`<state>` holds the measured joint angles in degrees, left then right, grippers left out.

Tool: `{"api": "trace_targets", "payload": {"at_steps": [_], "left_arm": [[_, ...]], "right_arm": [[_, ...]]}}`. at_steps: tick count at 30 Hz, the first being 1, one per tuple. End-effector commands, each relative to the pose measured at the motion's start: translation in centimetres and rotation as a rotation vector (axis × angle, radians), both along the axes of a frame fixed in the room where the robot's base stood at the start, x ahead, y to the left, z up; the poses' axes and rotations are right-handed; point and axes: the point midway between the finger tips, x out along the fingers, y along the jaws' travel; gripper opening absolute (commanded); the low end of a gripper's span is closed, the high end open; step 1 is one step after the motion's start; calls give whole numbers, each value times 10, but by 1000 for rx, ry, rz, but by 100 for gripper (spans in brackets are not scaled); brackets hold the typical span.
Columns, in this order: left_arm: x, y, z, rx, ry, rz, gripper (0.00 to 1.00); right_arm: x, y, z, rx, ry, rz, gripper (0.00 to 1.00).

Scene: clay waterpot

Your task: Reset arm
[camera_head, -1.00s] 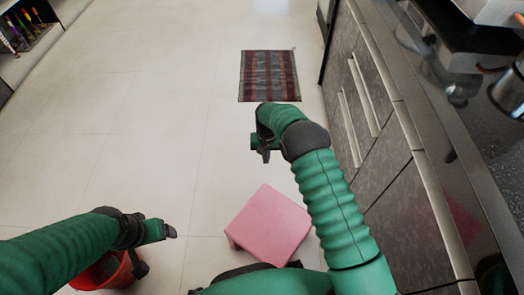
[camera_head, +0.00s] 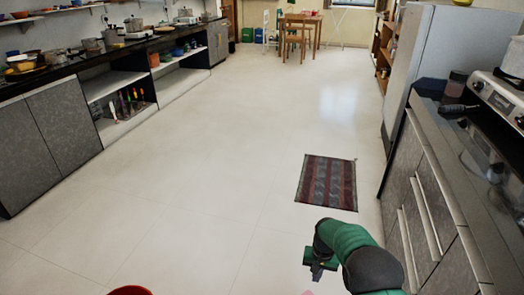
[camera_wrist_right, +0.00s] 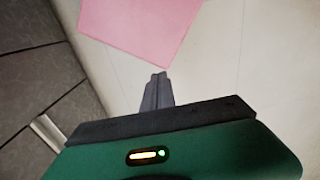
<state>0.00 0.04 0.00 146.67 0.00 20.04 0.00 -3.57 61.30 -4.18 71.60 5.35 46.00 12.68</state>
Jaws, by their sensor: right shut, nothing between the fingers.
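My right gripper (camera_head: 317,268) hangs over the floor at the lower right of the head view, on a green arm bent downward. In the right wrist view its fingers (camera_wrist_right: 157,85) are together with nothing between them. A pink stool (camera_wrist_right: 140,28) shows below it in the wrist view; only a sliver of it shows at the bottom of the head view. My left gripper is out of view. No clay waterpot can be made out for certain.
A red bucket's rim (camera_head: 130,290) shows at the bottom edge. Grey cabinets (camera_head: 437,215) stand close at the right, beside the right arm. A striped mat (camera_head: 327,182) lies ahead. A long counter (camera_head: 95,65) runs along the left. The middle floor is clear.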

Motion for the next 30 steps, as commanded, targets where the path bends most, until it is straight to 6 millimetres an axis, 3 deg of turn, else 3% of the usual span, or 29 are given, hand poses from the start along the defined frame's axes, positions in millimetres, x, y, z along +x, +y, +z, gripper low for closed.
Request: {"api": "trace_targets", "payload": {"at_steps": [5, 11, 18, 26, 27, 28, 30], "left_arm": [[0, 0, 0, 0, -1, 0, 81], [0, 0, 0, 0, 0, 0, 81], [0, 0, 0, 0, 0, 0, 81], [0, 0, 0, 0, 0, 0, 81], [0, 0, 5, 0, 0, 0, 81], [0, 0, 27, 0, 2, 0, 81], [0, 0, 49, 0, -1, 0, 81]], "right_arm": [[-18, -3, 34, 1, -29, 22, 0], [-59, -7, 80, -1, -75, 69, 0], [-148, -10, 130, -11, -144, 155, 0], [-248, -11, 147, -33, -209, 249, 0], [-260, -12, 152, -37, -217, 261, 0], [-255, -12, 174, -37, -217, 259, 0], [-254, -12, 195, -36, -212, 258, 0]]}}
